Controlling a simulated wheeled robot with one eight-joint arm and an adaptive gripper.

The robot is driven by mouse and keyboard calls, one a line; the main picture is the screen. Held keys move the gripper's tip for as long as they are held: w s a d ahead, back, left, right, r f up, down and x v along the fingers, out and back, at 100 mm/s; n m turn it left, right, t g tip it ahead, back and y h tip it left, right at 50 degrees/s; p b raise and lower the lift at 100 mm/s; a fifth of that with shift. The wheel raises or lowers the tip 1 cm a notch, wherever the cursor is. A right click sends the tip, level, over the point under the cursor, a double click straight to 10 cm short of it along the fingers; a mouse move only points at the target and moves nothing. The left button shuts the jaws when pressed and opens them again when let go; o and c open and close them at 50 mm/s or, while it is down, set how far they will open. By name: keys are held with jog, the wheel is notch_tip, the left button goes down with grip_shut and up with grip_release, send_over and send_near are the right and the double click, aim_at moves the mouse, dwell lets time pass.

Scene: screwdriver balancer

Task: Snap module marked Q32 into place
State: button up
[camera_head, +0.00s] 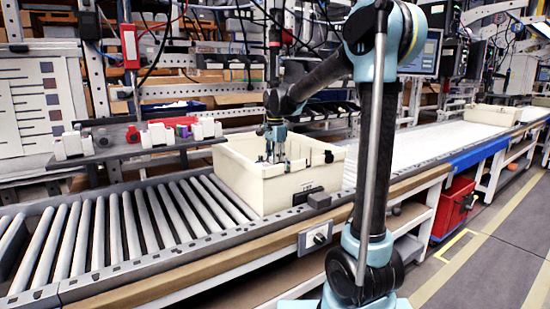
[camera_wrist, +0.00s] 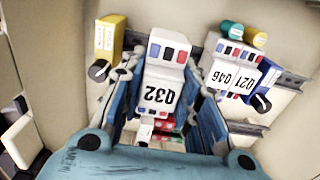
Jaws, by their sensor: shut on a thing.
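The module marked Q32 (camera_wrist: 158,92) is a white block with a black label and red and blue patches on its upper face. It sits between the blue fingers of my gripper (camera_wrist: 160,105) in the wrist view, and the gripper is shut on it. In the head view my gripper (camera_head: 275,150) reaches down into the cream bin (camera_head: 290,188) on the conveyor. Modules marked 046 (camera_wrist: 222,72) and 021 (camera_wrist: 243,82) stand to the right of Q32. Whether Q32 touches the rail behind it, I cannot tell.
Green and yellow round parts (camera_wrist: 244,34) are at the upper right. A shelf with several white modules (camera_head: 140,138) is left of the bin. The conveyor rollers (camera_head: 120,228) at left are clear.

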jog(key=shift+f, duration=2.4)
jog(key=shift+a+f, duration=0.1)
jog(key=shift+f, duration=0.6)
grip_shut()
dwell(0.5)
jog(key=o, duration=1.3)
grip_release()
jog(key=shift+s, duration=0.1)
jog(key=shift+c, duration=0.2)
notch_tip(320, 180, up, 12)
jog(key=shift+f, duration=0.1)
